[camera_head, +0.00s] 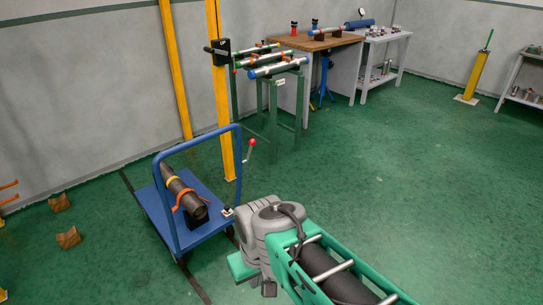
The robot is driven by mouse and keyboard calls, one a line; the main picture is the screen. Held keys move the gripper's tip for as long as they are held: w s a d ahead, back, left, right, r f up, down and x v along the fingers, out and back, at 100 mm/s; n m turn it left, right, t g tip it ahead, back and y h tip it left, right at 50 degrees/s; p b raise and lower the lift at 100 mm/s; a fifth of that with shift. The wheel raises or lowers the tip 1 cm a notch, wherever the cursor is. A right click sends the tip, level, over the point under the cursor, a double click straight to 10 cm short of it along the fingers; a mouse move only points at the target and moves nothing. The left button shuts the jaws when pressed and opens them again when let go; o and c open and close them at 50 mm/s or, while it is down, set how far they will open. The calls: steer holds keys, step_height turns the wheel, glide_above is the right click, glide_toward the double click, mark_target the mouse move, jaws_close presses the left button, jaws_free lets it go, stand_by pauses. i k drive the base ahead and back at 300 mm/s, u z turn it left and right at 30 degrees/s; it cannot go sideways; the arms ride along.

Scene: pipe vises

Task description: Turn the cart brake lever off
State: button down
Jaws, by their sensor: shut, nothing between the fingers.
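A lever with a red knob (250,143) and a pale shaft stands beside the handle, tilted up to the right. I take it to be the brake lever; its lower end is hard to make out. My grey and green arm reaches from the bottom right to just right of the cart. No gripper fingers can be made out, so my gripper is not visible.
A dark pipe (183,190) with orange straps lies on the cart. A yellow post (222,110) stands behind the handle. A green rack (271,100) holds several pipes, near a wooden-topped bench (312,42). The green floor to the right is clear.

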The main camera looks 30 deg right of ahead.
mark_target(252, 141)
steer(key=z, duration=0.2)
steer(key=i, duration=0.95)
steer(key=u, duration=0.65)
